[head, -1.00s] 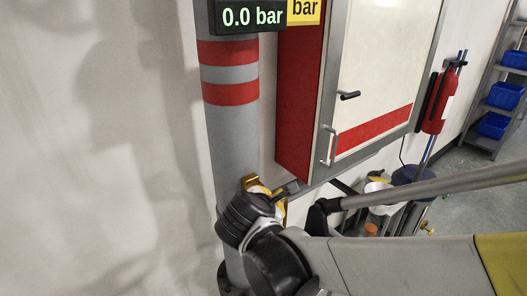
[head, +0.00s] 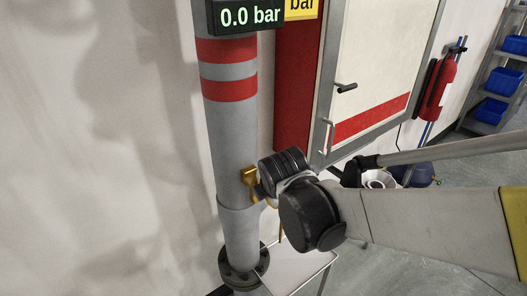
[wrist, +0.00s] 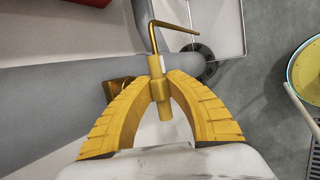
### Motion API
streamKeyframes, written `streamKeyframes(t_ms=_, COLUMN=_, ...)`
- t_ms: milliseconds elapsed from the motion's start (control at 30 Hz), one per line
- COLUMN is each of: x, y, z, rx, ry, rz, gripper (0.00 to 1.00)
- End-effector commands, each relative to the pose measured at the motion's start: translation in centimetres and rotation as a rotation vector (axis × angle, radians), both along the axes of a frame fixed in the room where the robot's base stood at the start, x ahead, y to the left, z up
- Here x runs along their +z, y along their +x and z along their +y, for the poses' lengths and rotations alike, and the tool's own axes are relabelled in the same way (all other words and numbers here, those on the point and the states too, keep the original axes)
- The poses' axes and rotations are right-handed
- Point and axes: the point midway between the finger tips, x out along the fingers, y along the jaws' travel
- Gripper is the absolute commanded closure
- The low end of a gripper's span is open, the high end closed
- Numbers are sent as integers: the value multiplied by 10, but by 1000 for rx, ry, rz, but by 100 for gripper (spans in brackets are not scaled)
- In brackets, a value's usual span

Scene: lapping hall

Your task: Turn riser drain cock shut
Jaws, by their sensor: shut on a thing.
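The grey riser pipe (head: 230,150) with red bands stands by the wall in the head view. The brass drain cock (head: 249,177) sits on its right side, partly behind my wrist. In the wrist view my gripper (wrist: 160,88) has its two yellow fingers closed around the brass hub of the cock (wrist: 157,68). A thin bent brass rod rises from the hub and points right. A brass piece beside the pipe is partly hidden by the left finger. In the head view the fingers are mostly hidden behind the black wrist.
A display (head: 248,16) on the pipe reads 0.0 bar. A red and white cabinet (head: 370,75) with handles stands right of the pipe. A pale table (head: 300,270) is below my wrist. A fire extinguisher (head: 437,90) and a shelf with blue bins (head: 492,109) are farther right.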

Motion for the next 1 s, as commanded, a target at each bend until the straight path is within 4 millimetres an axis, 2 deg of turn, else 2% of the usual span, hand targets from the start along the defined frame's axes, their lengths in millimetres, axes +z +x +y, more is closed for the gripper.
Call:
streamKeyframes(t_ms=267, x=0, y=0, z=0, rx=-1, ry=-1, rz=0, gripper=100)
streamKeyframes(t_ms=300, x=0, y=0, z=0, rx=-1, ry=-1, rz=0, gripper=80)
streamKeyframes(t_ms=367, x=0, y=0, z=0, rx=-1, ry=-1, rz=0, gripper=62)
streamKeyframes(t_ms=767, x=4, y=-3, z=0, rx=-1, ry=-1, rz=0, gripper=62)
streamKeyframes(t_ms=1000, x=34, y=-26, z=-2, rx=2, ry=-1, rz=0, gripper=62)
